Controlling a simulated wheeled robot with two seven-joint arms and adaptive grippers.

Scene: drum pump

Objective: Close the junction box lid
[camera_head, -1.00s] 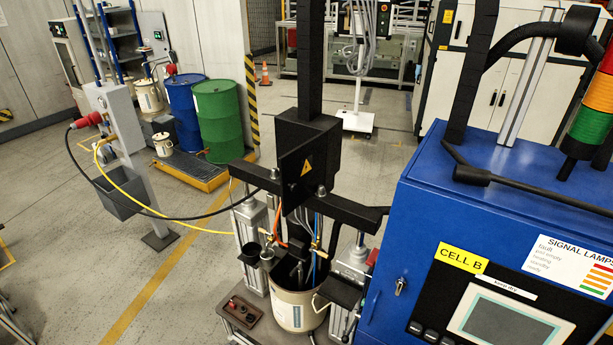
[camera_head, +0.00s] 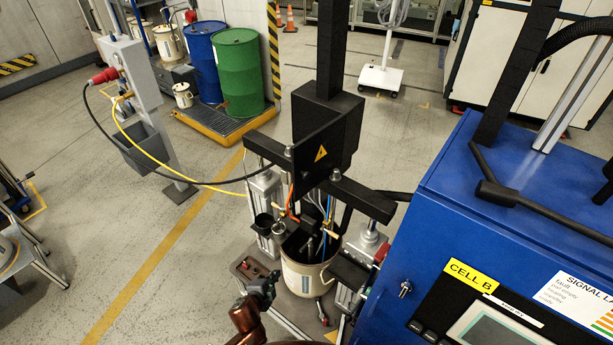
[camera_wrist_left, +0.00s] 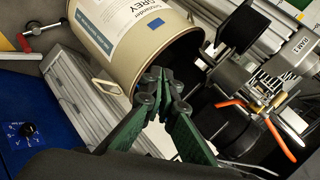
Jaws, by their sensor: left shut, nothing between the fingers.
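The black junction box (camera_head: 343,108) is on the dark post above the pump's crossbeam. Its lid (camera_head: 317,156), a dark panel with a yellow warning triangle, stands swung out at an angle from the box, so it is open. My left gripper (camera_head: 265,285) is low at the bottom centre, in front of the pail and below the lid, well apart from it. In the left wrist view its green fingers (camera_wrist_left: 158,76) are closed together and empty, with the pail behind them. The junction box is not recognisable in that view. My right gripper is not in view.
A cream pail (camera_head: 302,280) stands under the black crossbeam (camera_head: 360,197), with hoses and cylinders around it. The blue cabinet (camera_head: 450,215) blocks the right side. Cables (camera_head: 190,183) run from the grey post to the pump. Open floor lies left.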

